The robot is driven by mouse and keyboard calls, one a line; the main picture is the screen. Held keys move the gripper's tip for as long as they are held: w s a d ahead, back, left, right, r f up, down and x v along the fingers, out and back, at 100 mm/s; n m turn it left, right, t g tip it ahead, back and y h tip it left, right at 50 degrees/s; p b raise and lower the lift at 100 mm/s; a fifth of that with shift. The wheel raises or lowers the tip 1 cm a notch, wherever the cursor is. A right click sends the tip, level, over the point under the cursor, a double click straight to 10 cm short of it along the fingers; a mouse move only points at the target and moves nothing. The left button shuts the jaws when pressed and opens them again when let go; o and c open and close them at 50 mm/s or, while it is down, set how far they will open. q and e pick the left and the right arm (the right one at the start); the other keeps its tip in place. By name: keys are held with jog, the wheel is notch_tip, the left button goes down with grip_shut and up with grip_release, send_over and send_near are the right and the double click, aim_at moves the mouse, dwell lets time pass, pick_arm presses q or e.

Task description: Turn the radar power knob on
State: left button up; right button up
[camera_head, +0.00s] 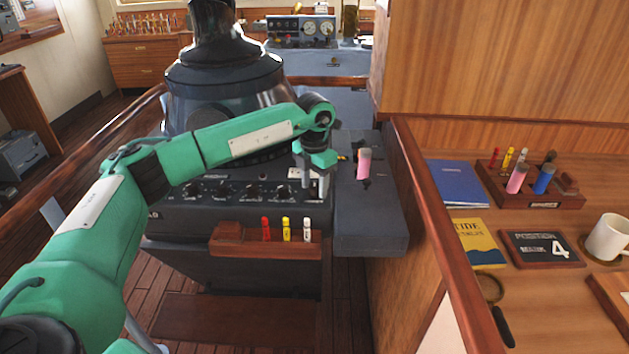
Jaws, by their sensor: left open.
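The dark radar console (225,215) stands at the centre, with a row of black knobs (253,191) along its sloped front panel. The labels by the knobs are too small to read, so I cannot tell which one is the power knob. My left arm reaches across from the left, in front of the console's upper part. My left gripper (318,188) points down at the right end of the knob row, open. It hides that end of the panel, and I cannot tell whether it touches a knob. My right gripper is not in view.
A grey side unit with a pink-handled lever (364,164) stands just right of the gripper. A wooden holder (262,243) with red, yellow and white markers sits below the panel. A wooden desk with a blue book (457,184) and mug (607,238) is at right.

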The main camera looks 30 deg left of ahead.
pick_arm(q)
jog(key=shift+f, duration=0.15)
jog(key=c, duration=1)
